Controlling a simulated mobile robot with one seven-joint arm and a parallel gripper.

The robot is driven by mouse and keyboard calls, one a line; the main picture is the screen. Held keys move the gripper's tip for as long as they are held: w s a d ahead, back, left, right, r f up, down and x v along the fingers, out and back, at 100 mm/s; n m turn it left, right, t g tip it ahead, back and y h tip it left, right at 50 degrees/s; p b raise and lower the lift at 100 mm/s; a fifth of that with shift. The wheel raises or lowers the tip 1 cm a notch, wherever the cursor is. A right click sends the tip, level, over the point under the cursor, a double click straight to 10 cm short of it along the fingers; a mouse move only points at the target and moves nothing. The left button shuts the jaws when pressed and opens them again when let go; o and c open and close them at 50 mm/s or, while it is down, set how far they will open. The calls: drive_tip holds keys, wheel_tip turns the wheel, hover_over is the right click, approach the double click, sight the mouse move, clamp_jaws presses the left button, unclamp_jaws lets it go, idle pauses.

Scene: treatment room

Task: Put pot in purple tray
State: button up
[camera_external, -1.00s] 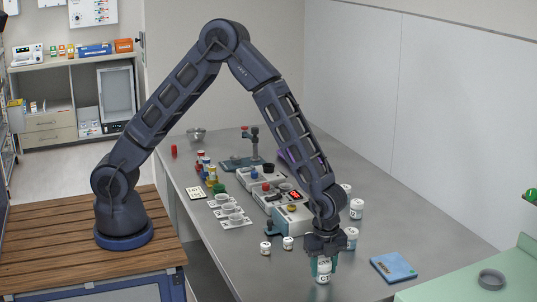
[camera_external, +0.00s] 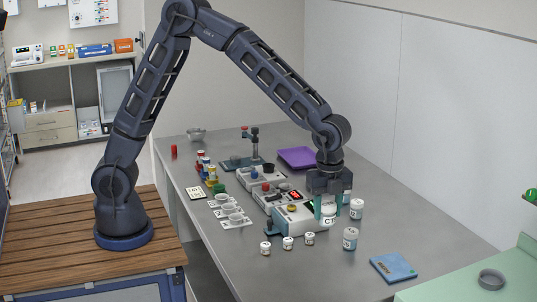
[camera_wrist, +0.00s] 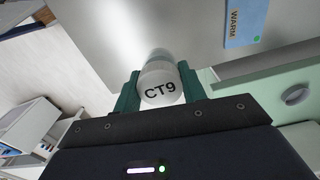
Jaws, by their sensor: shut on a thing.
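A white pot (camera_external: 329,218) with black lettering is held upright in my gripper (camera_external: 328,207), above the table beside the grey device. The purple tray (camera_external: 297,157) lies flat on the table farther back, behind and left of my gripper. It looks empty in the part I see. The tray does not show in the wrist view.
Grey devices (camera_external: 302,217) stand left of my gripper. Small jars (camera_external: 288,243) stand in front, and larger labelled jars (camera_external: 350,239) stand to the right. A blue WARM pad (camera_external: 393,267) lies at the front right. The table right of the purple tray looks clear.

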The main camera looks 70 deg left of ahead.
drive_tip(key=shift+r, duration=0.7)
drive_tip(key=w+a+n, duration=0.4)
drive_tip(key=w+a, duration=1)
drive_tip(key=w, duration=0.3)
drive_tip(key=w+a+r+n, duration=0.1)
drive_tip(key=w+a+n, duration=0.2)
drive_tip(key=w+a, duration=0.6)
drive_tip(key=w+a+n, duration=0.2)
drive_tip(key=w+a, duration=0.2)
drive_tip(key=a, duration=0.8)
drive_tip(key=n, duration=0.8)
hover_over(300, 159)
drive_tip(key=f, duration=2)
drive_tip(key=shift+d+f, duration=0.2)
drive_tip(key=shift+f, duration=0.1)
